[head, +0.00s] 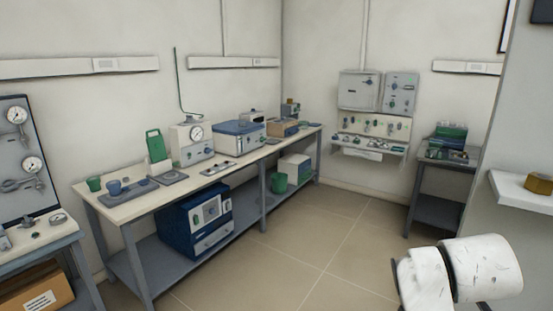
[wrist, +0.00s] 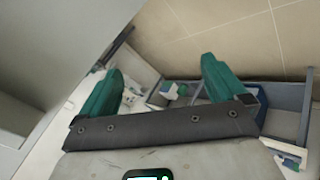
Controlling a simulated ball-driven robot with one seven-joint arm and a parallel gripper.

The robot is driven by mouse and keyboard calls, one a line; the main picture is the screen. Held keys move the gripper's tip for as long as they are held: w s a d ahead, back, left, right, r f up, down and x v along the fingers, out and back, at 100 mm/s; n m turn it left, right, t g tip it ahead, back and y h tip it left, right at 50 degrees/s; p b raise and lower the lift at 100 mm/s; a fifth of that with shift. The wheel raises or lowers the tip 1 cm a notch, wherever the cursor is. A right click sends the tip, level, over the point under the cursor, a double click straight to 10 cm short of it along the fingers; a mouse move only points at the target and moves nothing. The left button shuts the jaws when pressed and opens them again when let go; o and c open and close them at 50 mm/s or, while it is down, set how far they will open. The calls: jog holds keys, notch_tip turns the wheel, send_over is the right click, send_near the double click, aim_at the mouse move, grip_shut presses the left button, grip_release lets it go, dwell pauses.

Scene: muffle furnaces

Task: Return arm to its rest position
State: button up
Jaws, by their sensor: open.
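My gripper (wrist: 160,85) shows in the wrist view with two green fingers spread wide apart. It is open and nothing is between the fingertips. In the head view, a white rounded part of my arm shows at the bottom right; the gripper itself is not seen there. Beyond the fingers in the wrist view is a grey-blue tray or shelf (wrist: 290,122) with small white and green items (wrist: 172,90), too small to tell what they are.
A long workbench (head: 150,200) along the left wall carries a gauge unit (head: 192,143) and a blue-white box (head: 239,137). A blue furnace-like unit (head: 195,220) sits on its lower shelf. A small table (head: 440,190) stands at back right. The tiled floor (head: 310,235) between is clear.

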jog(key=s+a+f+m+g+y, duration=0.2)
jog(key=s+a+f+g, duration=0.1)
jog(key=s+f, duration=1.2)
jog(key=s+f+m+g+y, duration=0.1)
jog(key=s+f+m, duration=0.1)
jog(key=s+f, duration=0.4)
jog(key=s+a+f+m+g+y, duration=0.1)
jog(key=s+f, duration=0.5)
jog(key=s, duration=0.7)
jog(key=shift+a+m+g, duration=0.15)
jog(key=shift+m+g, duration=0.25)
jog(key=shift+g, duration=0.2)
jog(key=shift+s+f, duration=0.1)
